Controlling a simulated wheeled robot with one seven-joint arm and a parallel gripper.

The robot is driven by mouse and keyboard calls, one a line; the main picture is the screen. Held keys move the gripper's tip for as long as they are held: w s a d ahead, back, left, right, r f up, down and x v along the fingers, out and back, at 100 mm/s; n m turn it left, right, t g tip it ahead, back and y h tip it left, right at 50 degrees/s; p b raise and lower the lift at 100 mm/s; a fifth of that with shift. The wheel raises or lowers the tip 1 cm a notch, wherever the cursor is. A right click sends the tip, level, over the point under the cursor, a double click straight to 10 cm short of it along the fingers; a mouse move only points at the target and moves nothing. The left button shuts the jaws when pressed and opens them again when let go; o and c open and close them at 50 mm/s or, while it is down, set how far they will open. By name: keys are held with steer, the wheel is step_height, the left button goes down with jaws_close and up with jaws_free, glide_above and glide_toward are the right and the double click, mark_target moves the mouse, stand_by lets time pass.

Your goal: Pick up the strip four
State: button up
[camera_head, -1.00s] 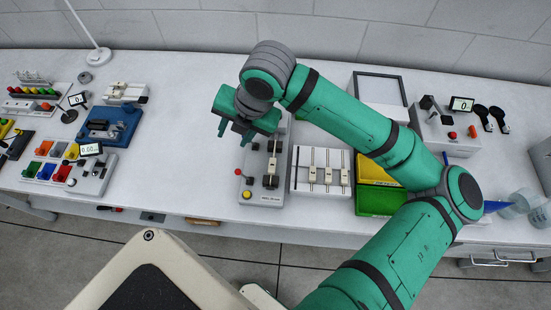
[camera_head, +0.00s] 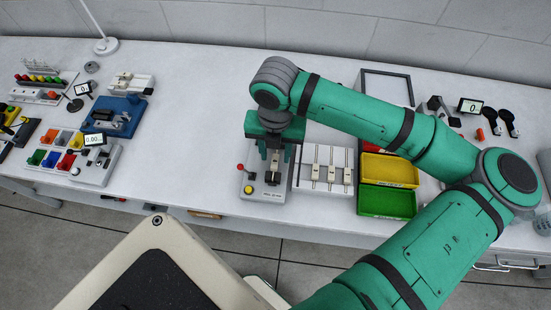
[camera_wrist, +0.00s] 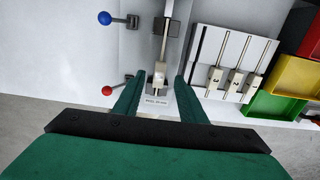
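A narrow metal strip (camera_wrist: 160,72) with a pale block at its near end lies lengthwise in the gantry welder (camera_wrist: 140,48). I cannot read a number on it. My gripper (camera_wrist: 154,82) is open, with one finger on each side of the strip's near end. I cannot tell whether either finger touches it. In the head view my gripper (camera_head: 275,154) is over the welder (camera_head: 249,188) and hides much of it. Several similar strips (camera_head: 331,175) with numbered blocks stand in the white rack (camera_head: 320,190) just right of the welder.
A blue-knobbed lever (camera_wrist: 104,18) and a red-knobbed lever (camera_wrist: 107,91) stick out at the welder's left. A yellow bin (camera_head: 390,170) and a green bin (camera_head: 386,203) lie right of the rack.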

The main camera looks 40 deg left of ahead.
mark_target(275, 160)
step_height(275, 160, down, 4)
steer(key=shift+s+r, duration=0.15)
steer(key=shift+f, duration=0.55)
jaws_close()
steer(key=shift+r, duration=0.1)
